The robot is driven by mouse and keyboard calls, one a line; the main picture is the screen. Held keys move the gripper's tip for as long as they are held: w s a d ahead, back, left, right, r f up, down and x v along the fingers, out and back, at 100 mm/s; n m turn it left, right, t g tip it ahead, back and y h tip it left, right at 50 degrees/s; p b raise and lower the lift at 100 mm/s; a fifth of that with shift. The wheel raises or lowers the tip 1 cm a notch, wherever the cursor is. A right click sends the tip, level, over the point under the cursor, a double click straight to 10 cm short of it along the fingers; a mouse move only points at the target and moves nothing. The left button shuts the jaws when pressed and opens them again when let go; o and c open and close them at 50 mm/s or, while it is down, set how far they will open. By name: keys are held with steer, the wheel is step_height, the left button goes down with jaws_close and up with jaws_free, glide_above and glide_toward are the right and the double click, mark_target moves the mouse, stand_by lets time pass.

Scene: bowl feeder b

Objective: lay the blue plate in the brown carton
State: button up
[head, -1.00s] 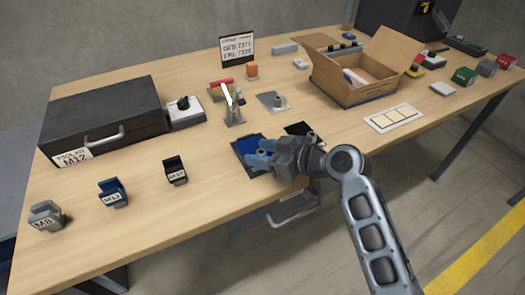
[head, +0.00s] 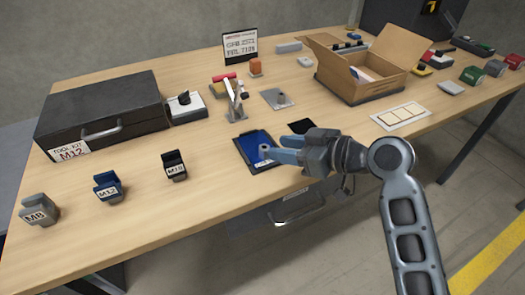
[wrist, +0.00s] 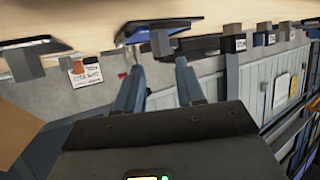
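The blue plate (head: 253,140) lies flat on the table near its front edge, with a dark border, a small grey post and a white label. It seems to show edge-on at the top of the wrist view (wrist: 160,28). My gripper (head: 276,148) is just right of the plate's post, its two blue fingers pointing left. In the wrist view my fingers (wrist: 158,88) are apart with nothing between them. The brown carton (head: 350,90) stands open at the back right, flaps spread. A whitish item shows inside; its floor is partly hidden.
A black plate (head: 302,126) lies right behind my gripper, and a grey plate with a knob (head: 278,98) farther back. A toggle clamp (head: 235,105) stands behind the blue plate. A flat cream card (head: 401,116) lies before the carton. A black toolkit case (head: 100,115) is at left.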

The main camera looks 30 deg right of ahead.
mark_target(265, 147)
steer(key=shift+p+x, duration=0.3)
steer(key=shift+x, duration=2.85)
steer(key=shift+s+a, duration=0.1)
steer(key=shift+c, duration=0.4)
jaws_close()
